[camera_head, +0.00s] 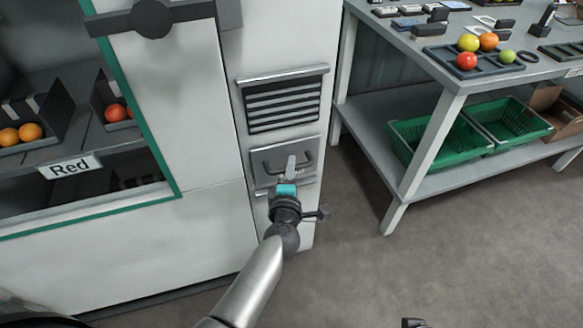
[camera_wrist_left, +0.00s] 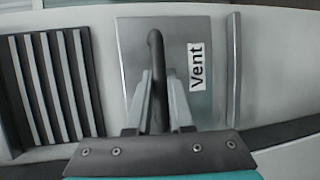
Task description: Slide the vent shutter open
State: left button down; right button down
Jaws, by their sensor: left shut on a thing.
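The vent shutter is a grey metal plate (camera_head: 259,181) on the pale cabinet front, just below the dark slatted vent (camera_head: 283,105). The slats show uncovered above the plate. A dark bar handle (camera_head: 309,160) stands out from the plate. My left gripper (camera_head: 291,166) reaches it from below and partly hides it. In the left wrist view, the gripper's two fingers (camera_wrist_left: 159,85) are closed on the handle (camera_wrist_left: 155,48), one on each side. The plate (camera_wrist_left: 134,45) bears a "Vent" label (camera_wrist_left: 196,66), with the slats (camera_wrist_left: 62,85) to its left.
The floor between cabinet and bench is clear.

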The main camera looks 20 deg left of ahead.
pick_arm(q)
jog(key=c, duration=1)
grip_release()
jog(key=shift+s+f, duration=0.1)
jog(key=shift+f, duration=0.35)
jog(key=shift+o, duration=1)
jog(key=shift+r, duration=0.15)
jog(key=shift+s+r, duration=0.15)
jog(key=shift+s, duration=0.1)
jog(key=p+v, duration=0.4)
jog(key=v, duration=1)
jog(key=shift+s, duration=0.25)
pick_arm(e)
jog(key=s+d+f+g, duration=0.1)
jog(key=s+f, duration=0.2)
jog(key=f, duration=0.5)
jog(key=shift+s, duration=0.35)
pick_arm(q)
jog(key=shift+d, duration=0.15)
pick_arm(e)
jog(key=shift+d, duration=0.1)
